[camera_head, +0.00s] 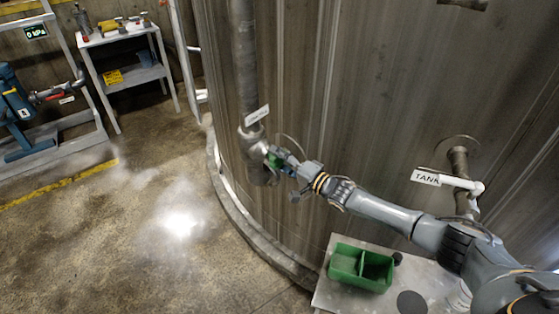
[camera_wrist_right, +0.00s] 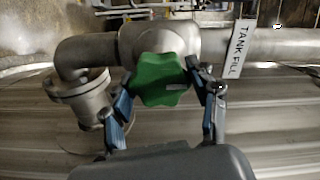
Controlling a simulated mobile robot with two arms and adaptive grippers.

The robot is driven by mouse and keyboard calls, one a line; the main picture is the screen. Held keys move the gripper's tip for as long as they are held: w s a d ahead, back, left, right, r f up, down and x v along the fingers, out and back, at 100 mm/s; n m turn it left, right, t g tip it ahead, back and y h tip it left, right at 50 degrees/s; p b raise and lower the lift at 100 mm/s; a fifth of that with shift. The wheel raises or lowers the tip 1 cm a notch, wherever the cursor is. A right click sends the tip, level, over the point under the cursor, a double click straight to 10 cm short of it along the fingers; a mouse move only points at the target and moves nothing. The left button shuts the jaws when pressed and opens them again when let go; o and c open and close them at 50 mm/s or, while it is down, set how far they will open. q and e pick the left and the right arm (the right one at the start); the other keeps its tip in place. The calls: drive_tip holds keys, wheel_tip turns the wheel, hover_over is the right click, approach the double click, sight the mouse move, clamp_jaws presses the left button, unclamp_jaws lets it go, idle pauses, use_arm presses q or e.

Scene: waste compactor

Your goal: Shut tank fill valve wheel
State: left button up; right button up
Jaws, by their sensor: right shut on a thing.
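The tank fill valve wheel (camera_wrist_right: 160,80) is a green lobed handwheel on a grey metal valve body (camera_wrist_right: 160,38). In the head view the wheel (camera_head: 272,160) is mostly hidden by my right gripper (camera_head: 284,160). In the right wrist view my right gripper (camera_wrist_right: 164,95) has one finger on each side of the wheel and is shut on it. A white label reading TANK FILL (camera_wrist_right: 243,47) hangs on the pipe beside the valve. My left gripper is not in view.
The large tank wall (camera_head: 370,80) stands right behind the valve. A vertical pipe (camera_head: 245,60) rises above it. A green divided bin (camera_head: 360,268) sits on a pale surface below my right arm. A second pipe labelled TANK (camera_head: 425,178) juts out at right. The floor at left is open.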

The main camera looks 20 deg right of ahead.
drive_tip(key=shift+r, duration=0.1)
idle(0.3)
drive_tip(key=o, duration=1.2)
drive_tip(key=shift+c, duration=0.2)
